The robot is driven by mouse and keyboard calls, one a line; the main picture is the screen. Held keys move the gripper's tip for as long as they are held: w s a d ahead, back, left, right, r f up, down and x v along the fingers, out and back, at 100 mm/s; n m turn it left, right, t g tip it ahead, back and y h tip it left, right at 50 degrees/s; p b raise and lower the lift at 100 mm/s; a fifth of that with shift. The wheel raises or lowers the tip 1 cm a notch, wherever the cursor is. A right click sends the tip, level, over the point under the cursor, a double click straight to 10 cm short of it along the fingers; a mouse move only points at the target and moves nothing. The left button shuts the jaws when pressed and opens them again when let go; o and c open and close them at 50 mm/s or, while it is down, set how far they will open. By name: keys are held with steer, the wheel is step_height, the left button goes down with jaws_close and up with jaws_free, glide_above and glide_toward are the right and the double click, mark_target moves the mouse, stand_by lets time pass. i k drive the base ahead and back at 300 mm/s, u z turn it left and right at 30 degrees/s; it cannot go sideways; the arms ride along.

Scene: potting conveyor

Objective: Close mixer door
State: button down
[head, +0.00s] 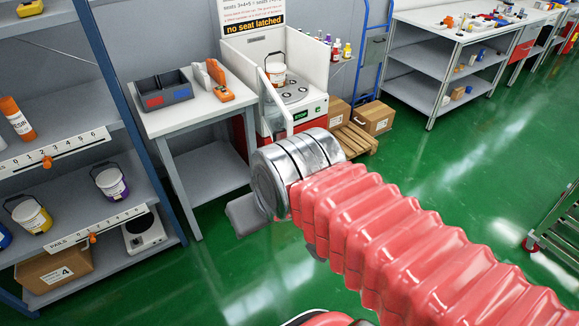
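The mixer (312,104) is a white cabinet with a small green display on its front, standing beyond my arm. A white pail (276,74) with a raised handle stands inside it, beside several round grey seats. The mixer door (273,104) appears as a pale, see-through panel at the left front, swung out so the front is open. My red-sleeved arm reaches from the lower right to a silver wrist in front of the mixer's lower part.
A white table (205,110) with grey bins and an orange device stands left of the mixer. Cardboard boxes (373,117) on a pallet are to its right. A shelf rack (120,195) with pails borders the left.

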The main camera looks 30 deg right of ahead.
mark_target(262, 78)
steer(key=i, duration=1)
